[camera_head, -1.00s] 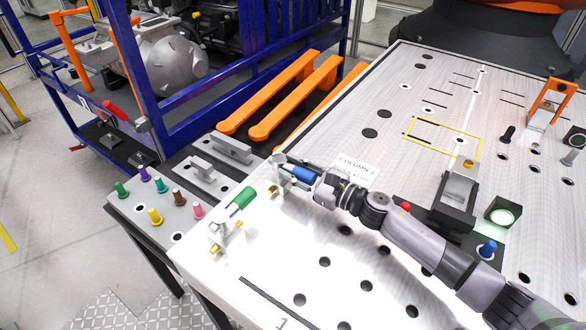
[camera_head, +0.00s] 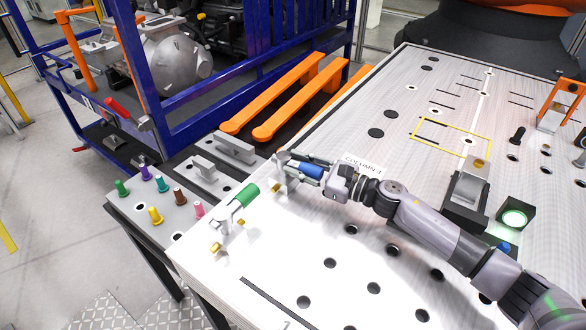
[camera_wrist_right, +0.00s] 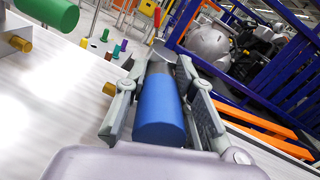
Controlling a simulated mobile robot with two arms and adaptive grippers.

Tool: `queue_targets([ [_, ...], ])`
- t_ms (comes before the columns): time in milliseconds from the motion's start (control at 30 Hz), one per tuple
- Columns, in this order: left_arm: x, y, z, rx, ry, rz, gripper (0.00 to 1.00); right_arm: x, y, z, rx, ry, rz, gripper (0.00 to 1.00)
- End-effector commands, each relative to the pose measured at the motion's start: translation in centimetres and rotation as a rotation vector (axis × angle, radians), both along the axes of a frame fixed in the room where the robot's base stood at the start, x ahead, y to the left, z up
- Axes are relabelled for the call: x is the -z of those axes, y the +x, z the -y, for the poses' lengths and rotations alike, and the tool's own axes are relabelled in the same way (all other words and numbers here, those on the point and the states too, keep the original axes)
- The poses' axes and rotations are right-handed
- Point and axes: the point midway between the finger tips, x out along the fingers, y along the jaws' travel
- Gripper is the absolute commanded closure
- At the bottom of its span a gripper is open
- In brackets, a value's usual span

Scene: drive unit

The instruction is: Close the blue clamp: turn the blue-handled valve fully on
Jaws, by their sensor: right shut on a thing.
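The blue-handled valve (camera_head: 306,170) is a clamp with a blue cylindrical grip, mounted near the left edge of the white table. Its grey metal bracket (camera_head: 281,162) stands at the grip's left end. My right gripper (camera_head: 302,166) is shut on the blue handle. In the right wrist view the blue handle (camera_wrist_right: 160,112) lies between the two fingers, its round end toward the camera. The handle looks roughly level, low over the table. Part of the clamp is hidden behind the fingers. My left gripper is not in view.
A green-handled clamp (camera_head: 238,203) stands just to the left on the same table; its green handle (camera_wrist_right: 50,12) shows in the wrist view. A side panel holds several coloured knobs (camera_head: 156,215). Orange bars (camera_head: 285,95) and a blue frame (camera_head: 245,80) stand behind.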

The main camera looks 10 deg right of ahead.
Motion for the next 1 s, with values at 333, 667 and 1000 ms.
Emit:
queue_targets([
  [333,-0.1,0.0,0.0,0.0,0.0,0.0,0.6,-0.1,0.1,0.1,0.004,0.0,0.0,0.61],
  [667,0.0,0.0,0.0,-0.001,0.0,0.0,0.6,0.0,0.1,0.0,0.002,0.0,0.0,0.55],
  [1000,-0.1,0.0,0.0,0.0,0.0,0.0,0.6,-4.1,0.1,0.1,0.001,-0.004,0.008,0.55],
])
